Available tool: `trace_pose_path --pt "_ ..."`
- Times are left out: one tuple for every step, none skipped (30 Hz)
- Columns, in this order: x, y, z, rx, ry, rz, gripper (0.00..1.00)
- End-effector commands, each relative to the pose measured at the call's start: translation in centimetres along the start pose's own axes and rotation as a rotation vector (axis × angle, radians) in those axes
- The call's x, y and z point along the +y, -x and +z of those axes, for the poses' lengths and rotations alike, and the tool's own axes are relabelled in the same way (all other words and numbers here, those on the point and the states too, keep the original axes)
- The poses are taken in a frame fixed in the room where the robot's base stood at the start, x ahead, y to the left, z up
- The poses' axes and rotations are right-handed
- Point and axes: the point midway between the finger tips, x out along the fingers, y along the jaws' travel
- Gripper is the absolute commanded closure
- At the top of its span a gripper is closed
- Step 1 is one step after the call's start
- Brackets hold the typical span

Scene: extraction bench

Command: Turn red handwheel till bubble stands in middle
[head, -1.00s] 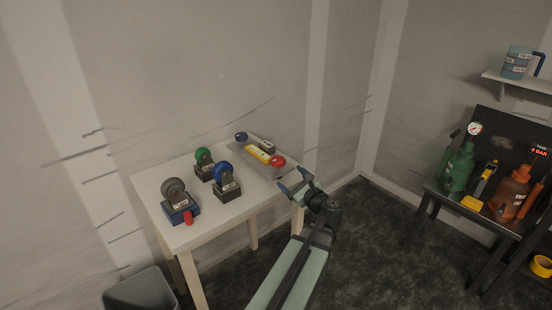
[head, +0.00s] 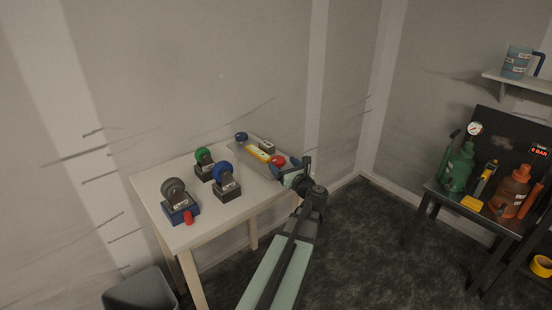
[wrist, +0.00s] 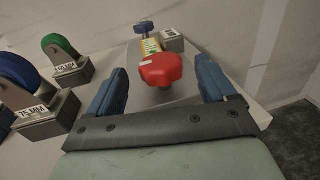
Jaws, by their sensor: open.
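The red handwheel (head: 278,160) sits at the near right end of a grey plate (head: 243,150) on the white table. My gripper (head: 287,169) is open, with a finger on each side of the wheel and gaps showing. The yellow level (head: 259,154) lies behind the wheel, partly hidden by it in the wrist view. Its bubble is too small to make out. A blue handwheel (head: 241,137) is at the plate's far end.
A small grey labelled block (head: 266,146) stands beside the level. Casters with green (head: 203,155), blue (head: 223,170) and grey (head: 174,190) wheels stand on blocks to the left. A small red object (head: 188,217) is at the table's front. A wall rises behind.

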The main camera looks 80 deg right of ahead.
Motion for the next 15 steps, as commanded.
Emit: trace_pose_path --pt "-0.1 -1.2 0.0 0.0 0.0 0.002 0.16" --pt "-0.1 -1.7 0.0 0.0 0.0 0.002 0.16" --pt "-0.1 -2.4 0.0 0.0 0.0 0.002 0.16" --pt "-0.1 -2.8 0.0 0.0 0.0 0.002 0.16" --pt "-0.1 -3.2 0.0 -0.001 0.001 0.002 0.16" --pt "-0.1 -3.7 0.0 -0.001 0.001 0.001 0.16" --pt "-0.1 -4.1 0.0 0.0 0.001 0.001 0.16" --pt "-0.1 -4.5 0.0 0.0 0.001 0.001 0.16" --pt "-0.1 -4.9 0.0 0.0 0.001 0.001 0.16" --pt "-0.1 -5.2 0.0 0.0 0.001 0.001 0.16" --pt "-0.1 -5.4 0.0 0.0 0.001 0.001 0.16" --pt "-0.1 -5.7 0.0 0.0 0.001 0.001 0.16" --pt "-0.1 -5.8 0.0 0.0 0.001 0.0 0.16" --pt "-0.1 -6.0 0.0 0.0 0.001 0.0 0.16" --pt "-0.1 -6.1 0.0 0.0 0.001 0.0 0.16"
